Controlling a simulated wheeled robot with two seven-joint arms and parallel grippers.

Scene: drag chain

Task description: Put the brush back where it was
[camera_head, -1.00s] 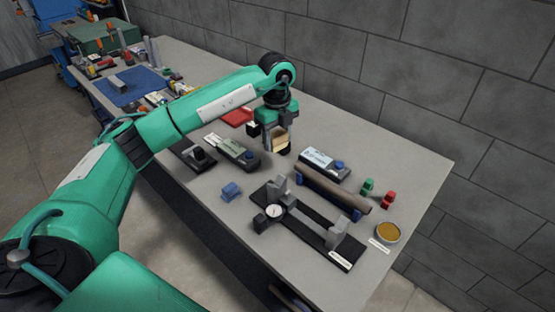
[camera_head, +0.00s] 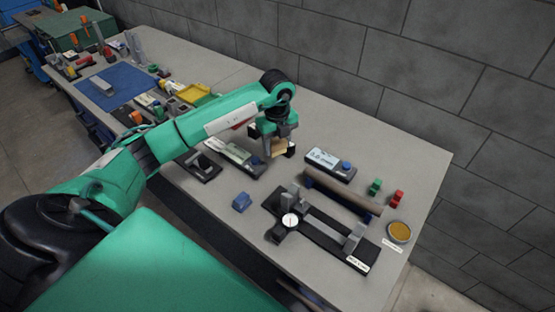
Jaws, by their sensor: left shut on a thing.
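My left gripper (camera_head: 275,146) is shut on a tan block-like thing (camera_head: 280,147), which looks like the brush. It is over the work table (camera_head: 400,150), between the long grey-green gauge on the left and the white-faced display unit on the right. A dark part shows at the brush's right end. The fingers hide part of the brush, and I cannot tell whether it touches the table. My right gripper is not in view.
The display unit (camera_head: 331,163), a brown roller (camera_head: 343,191) and a black dial fixture (camera_head: 322,238) stand to the right. A blue block (camera_head: 241,202) lies in front. The gauge (camera_head: 236,157) and a yellow tray (camera_head: 194,93) are left. Bare table lies behind the gripper.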

